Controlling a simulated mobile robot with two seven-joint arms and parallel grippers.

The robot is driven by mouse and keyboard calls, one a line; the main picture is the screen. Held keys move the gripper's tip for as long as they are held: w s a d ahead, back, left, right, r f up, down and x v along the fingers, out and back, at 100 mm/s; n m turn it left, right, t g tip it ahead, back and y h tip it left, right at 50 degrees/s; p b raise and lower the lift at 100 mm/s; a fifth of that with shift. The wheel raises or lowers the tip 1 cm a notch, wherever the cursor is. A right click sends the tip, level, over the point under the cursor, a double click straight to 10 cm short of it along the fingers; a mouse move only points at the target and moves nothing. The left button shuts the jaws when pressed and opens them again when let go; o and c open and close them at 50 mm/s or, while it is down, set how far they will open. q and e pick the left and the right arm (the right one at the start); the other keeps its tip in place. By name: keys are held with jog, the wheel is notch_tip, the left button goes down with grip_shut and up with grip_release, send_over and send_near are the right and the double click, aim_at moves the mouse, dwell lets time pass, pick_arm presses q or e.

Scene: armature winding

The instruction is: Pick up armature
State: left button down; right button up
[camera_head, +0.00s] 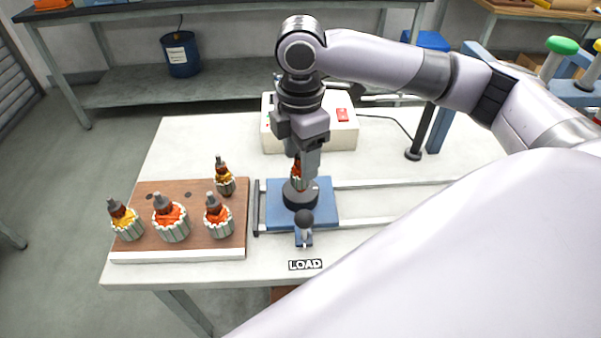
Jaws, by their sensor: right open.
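My right gripper (304,164) points straight down over the blue fixture (326,198) on the table. Its jaws are open around the top of an armature (297,177) with orange windings, which stands upright in the fixture's dark round holder (301,194). The gripper hides part of that armature, and I cannot tell whether a finger touches it. My left gripper is not in view.
A white box with a red switch (342,115) stands behind the fixture. Pale rails (392,184) run right from the fixture. A dark-knobbed lever (303,222) stands in front, by a LOAD label (305,264). The table's back left is clear.

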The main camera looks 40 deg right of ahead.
jog(key=shift+c, duration=0.4)
grip_shut()
jog(key=shift+w+r, duration=0.1)
jog(key=shift+r, duration=0.55)
notch_tip(320, 180, up, 19)
jog(key=p, duration=0.4)
